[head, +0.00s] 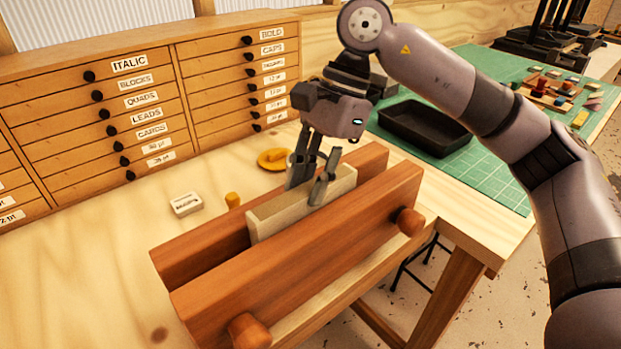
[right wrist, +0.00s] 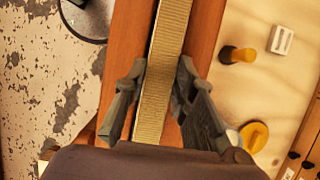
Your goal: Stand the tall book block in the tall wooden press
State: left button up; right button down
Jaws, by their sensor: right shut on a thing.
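The tall wooden press (head: 290,255) lies on the table with two red-brown beams and round wooden knobs on its near side. The pale cream book block (head: 275,215) is between the two beams, with its upper part showing above them. Its lower part is hidden by the near beam. My right gripper (head: 308,188) is shut on the book block from above, one finger on each side. In the right wrist view the ribbed top edge of the book block (right wrist: 168,38) runs between the fingers (right wrist: 161,75), with a beam on each side. My left gripper is not in view.
A yellow round item (head: 275,159), a small yellow peg (head: 233,200) and a white labelled block (head: 186,204) lie behind the press. Wooden drawers (head: 150,110) line the back. A black tray (head: 425,127) sits on the green mat (head: 490,165). Bare table is at left.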

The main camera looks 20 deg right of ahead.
jog(key=shift+f, duration=0.3)
jog(key=c, duration=1.2)
grip_release()
jog(key=shift+c, duration=0.2)
jog(key=shift+r+p, duration=2.15)
jog(key=shift+r, duration=1.4)
